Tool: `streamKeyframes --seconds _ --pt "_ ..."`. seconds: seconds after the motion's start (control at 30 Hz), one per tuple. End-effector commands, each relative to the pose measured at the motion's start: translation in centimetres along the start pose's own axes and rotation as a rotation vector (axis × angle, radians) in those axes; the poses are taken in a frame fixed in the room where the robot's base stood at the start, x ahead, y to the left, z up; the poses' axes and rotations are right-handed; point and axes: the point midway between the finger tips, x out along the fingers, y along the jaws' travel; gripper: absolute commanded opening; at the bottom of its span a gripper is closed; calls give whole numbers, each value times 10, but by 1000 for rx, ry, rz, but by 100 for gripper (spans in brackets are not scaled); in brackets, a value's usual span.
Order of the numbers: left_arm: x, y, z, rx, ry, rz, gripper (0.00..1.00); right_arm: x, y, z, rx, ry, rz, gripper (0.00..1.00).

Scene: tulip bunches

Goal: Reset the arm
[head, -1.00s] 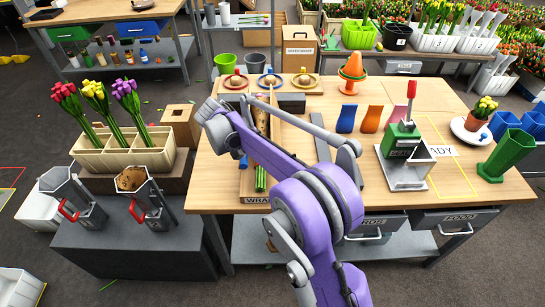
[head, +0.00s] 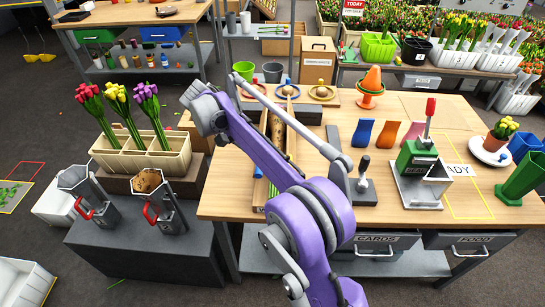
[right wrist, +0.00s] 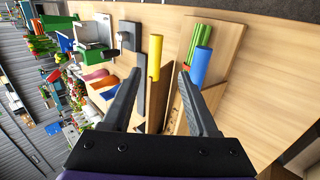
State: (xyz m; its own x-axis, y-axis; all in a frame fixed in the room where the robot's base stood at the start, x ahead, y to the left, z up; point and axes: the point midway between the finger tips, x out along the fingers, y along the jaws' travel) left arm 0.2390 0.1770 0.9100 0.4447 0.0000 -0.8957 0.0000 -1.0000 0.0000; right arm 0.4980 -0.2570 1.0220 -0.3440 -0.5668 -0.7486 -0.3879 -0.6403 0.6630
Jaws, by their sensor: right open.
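My right arm crosses the middle of the head view, its upper end over the table's left part. Its gripper fingers cannot be made out there. In the right wrist view my right gripper (right wrist: 159,75) is open and empty, with its two dark fingers apart. Beyond the fingers are a yellow cylinder (right wrist: 154,58), a blue cylinder (right wrist: 200,67) and green stems (right wrist: 188,45) by a wooden tray. My left gripper is not in view. The wooden worktable (head: 405,205) lies under my right arm.
A green press (head: 416,158) and a grey stand with a dark handle (head: 363,176) are right of my arm. Blue, orange and pink holders stand behind. A cream planter (head: 165,155) of tulip bunches and two hexagonal holders are at left. The table's right front has free room.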

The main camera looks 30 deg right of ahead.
Motion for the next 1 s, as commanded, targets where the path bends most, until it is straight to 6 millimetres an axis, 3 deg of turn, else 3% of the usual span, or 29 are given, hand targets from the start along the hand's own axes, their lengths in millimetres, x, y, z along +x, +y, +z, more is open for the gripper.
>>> streamKeyframes --seconds 0.17,0.67,0.87,1.0 --pt "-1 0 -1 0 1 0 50 -9 0 0 1 0 0 59" --pt "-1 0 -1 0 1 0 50 -9 1 1 -4 2 -6 59" --pt "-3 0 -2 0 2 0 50 -6 12 24 -74 47 -114 59" --pt "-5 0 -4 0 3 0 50 4 20 59 -158 117 -254 59"
